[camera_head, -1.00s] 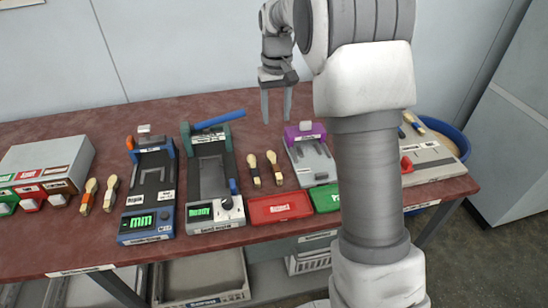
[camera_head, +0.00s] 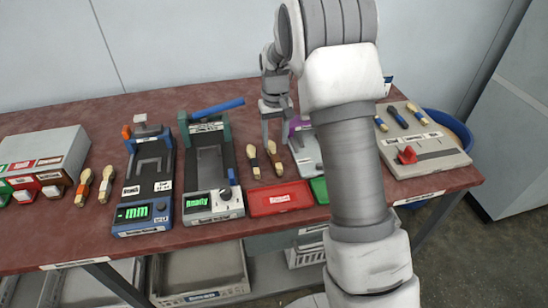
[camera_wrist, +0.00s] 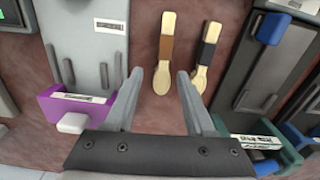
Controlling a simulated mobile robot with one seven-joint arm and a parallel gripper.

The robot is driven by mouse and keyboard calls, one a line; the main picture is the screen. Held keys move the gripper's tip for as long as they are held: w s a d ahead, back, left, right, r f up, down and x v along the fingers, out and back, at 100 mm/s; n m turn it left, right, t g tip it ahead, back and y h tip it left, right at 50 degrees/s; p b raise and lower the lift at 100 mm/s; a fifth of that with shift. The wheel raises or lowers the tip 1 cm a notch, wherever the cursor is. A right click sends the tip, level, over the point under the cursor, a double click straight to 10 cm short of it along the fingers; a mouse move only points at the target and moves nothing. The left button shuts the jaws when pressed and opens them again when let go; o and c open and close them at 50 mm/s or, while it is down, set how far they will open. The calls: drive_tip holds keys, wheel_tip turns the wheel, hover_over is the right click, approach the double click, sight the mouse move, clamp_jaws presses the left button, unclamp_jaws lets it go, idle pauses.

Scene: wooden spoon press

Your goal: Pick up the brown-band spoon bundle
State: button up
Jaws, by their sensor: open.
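The brown-band spoon bundle (camera_head: 274,158) lies on the red table, the right one of a pair between the green-and-grey device and the purple-topped device. In the wrist view the brown-band bundle (camera_wrist: 167,45) lies with its bowl end toward me, just beyond and between the fingertips. A black-band bundle (camera_head: 253,161) lies beside it; it also shows in the wrist view (camera_wrist: 207,55), past the right fingertip. My gripper (camera_head: 276,132) is open and empty, fingers pointing down, above the table behind the pair. Its fingers also show in the wrist view (camera_wrist: 158,78).
The green-and-grey device (camera_head: 212,165) stands left of the pair, and the purple-topped device (camera_head: 305,150) right, partly hidden by my arm. A red tray (camera_head: 280,198) lies in front. Other spoons (camera_head: 82,187) lie at left; blue-band ones (camera_head: 398,116) rest on the right panel.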

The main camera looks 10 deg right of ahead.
sight(274, 153)
drive_tip(key=f, duration=0.3)
drive_tip(key=f+b, duration=0.1)
drive_tip(key=f, duration=0.1)
drive_tip(key=shift+s+a, duration=0.25)
drive_tip(key=shift+s, duration=0.05)
clamp_jaws()
